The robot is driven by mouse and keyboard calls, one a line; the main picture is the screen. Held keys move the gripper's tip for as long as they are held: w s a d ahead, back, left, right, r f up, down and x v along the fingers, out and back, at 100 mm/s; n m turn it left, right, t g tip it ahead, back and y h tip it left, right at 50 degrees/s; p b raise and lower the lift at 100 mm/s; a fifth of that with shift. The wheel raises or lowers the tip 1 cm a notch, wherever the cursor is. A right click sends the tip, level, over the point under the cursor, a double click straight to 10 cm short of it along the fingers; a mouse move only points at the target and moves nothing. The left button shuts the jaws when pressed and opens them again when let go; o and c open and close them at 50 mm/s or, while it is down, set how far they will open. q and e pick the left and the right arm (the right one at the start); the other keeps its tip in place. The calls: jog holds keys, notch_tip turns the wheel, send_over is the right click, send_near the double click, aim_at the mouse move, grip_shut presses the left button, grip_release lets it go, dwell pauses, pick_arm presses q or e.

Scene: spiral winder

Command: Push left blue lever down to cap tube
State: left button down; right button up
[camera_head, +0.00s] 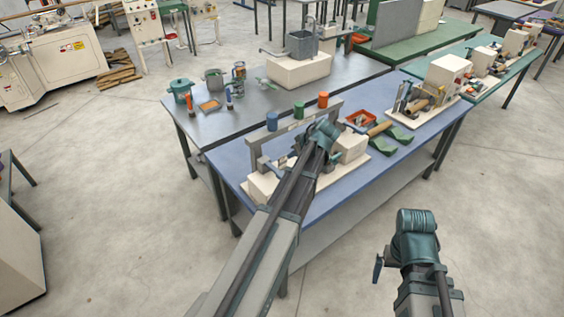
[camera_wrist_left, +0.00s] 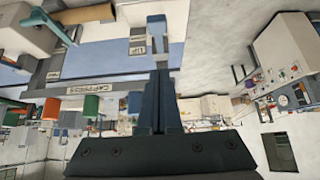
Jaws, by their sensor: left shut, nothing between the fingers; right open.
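The winder bench unit has a grey upright frame with a lettered crossbar (camera_head: 299,122); its lettering also shows upside down in the wrist view (camera_wrist_left: 97,89). My right gripper (camera_head: 379,268) is open, off the table.
A green cylinder (camera_head: 299,109) and an orange cylinder (camera_head: 323,100) stand right of the blue one. A grey table (camera_head: 255,104) stands behind.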

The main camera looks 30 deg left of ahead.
pick_arm(q)
jog(key=shift+a, duration=0.1)
dwell(0.3)
jog(key=b, duration=0.8)
send_over(279, 172)
jog(key=d, duration=0.2)
jog(key=f, duration=0.8)
jog(key=shift+s+d+f, duration=0.1)
jog(key=shift+s, duration=0.2)
notch_tip(279, 172, down, 2)
jog(key=b, duration=0.2)
jog(key=shift+f+b, duration=0.15)
jog(key=shift+b, duration=0.15)
jog(key=shift+s+d+f+b, duration=0.1)
jog(key=shift+s+f+b, duration=0.05)
jog(key=shift+f+b, duration=0.6)
